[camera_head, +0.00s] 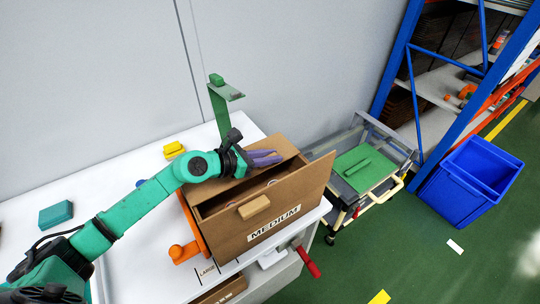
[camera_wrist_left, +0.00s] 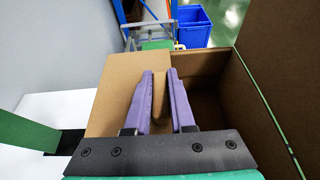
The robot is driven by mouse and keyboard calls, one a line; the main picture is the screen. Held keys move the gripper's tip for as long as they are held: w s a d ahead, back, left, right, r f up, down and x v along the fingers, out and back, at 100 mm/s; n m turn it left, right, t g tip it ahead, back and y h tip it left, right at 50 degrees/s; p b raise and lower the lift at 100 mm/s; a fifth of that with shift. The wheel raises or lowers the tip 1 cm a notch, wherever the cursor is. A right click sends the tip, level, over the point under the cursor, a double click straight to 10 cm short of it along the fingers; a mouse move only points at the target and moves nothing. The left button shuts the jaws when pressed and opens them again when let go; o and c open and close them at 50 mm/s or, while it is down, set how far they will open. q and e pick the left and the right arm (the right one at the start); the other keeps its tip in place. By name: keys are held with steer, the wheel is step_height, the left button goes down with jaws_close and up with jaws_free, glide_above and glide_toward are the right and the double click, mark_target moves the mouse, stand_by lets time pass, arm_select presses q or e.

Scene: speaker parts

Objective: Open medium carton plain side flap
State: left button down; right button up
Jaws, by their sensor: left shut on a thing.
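The brown medium carton (camera_head: 235,240) stands near the right end of the white table, with its top partly open. Its panel lettered MEDIUM faces front and carries a wooden block (camera_head: 254,207). A plain side flap (camera_head: 284,146) lies at the far side of the opening; it also shows in the left wrist view (camera_wrist_left: 116,95). My left gripper (camera_head: 279,157) is over this flap. In the left wrist view its purple fingers (camera_wrist_left: 163,75) are shut on a brown tab (camera_wrist_left: 158,98) at the flap's edge. The dark carton interior shows right of them. My right gripper is out of view.
A green post stand (camera_head: 219,105) rises behind the carton. An orange clamp-like part (camera_head: 187,250) and a red-handled tool (camera_head: 307,262) lie near it. A cart with a green board (camera_head: 365,170) and a blue bin (camera_head: 468,178) stand to the right. The table's left part is mostly clear.

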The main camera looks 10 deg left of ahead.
arm_select(q)
steer(key=shift+r, duration=0.1)
stand_by(0.6)
steer(key=r+n, duration=0.1)
steer(key=w+a+r+n+g+h+b, duration=0.1)
steer(key=r+n, duration=0.1)
steer(key=shift+w+a+r+h+b, duration=0.1)
steer(key=shift+w+a+h+b, duration=0.15)
steer(key=shift+h+b, duration=0.15)
steer(key=w+r+n, duration=0.1)
steer(key=a+r+n+g+h+b, duration=0.1)
steer(key=shift+w+a+n, duration=0.3)
steer(key=shift+w+n, duration=0.05)
steer(key=shift+n, duration=0.05)
steer(key=w+a+n+h+b, duration=0.1)
steer(key=w+a+r+n+b, duration=0.1)
steer(key=shift+n+g+h, duration=0.3)
steer(key=shift+n+h, duration=0.1)
steer(key=shift+w+a+n+h+b, duration=0.55)
steer(key=shift+w+a+n+b, duration=0.25)
steer(key=shift+n, duration=0.35)
steer(key=shift+w+a+n+h+b, duration=0.55)
steer(key=shift+w+a+n+b, duration=0.2)
steer(key=shift+n, duration=0.4)
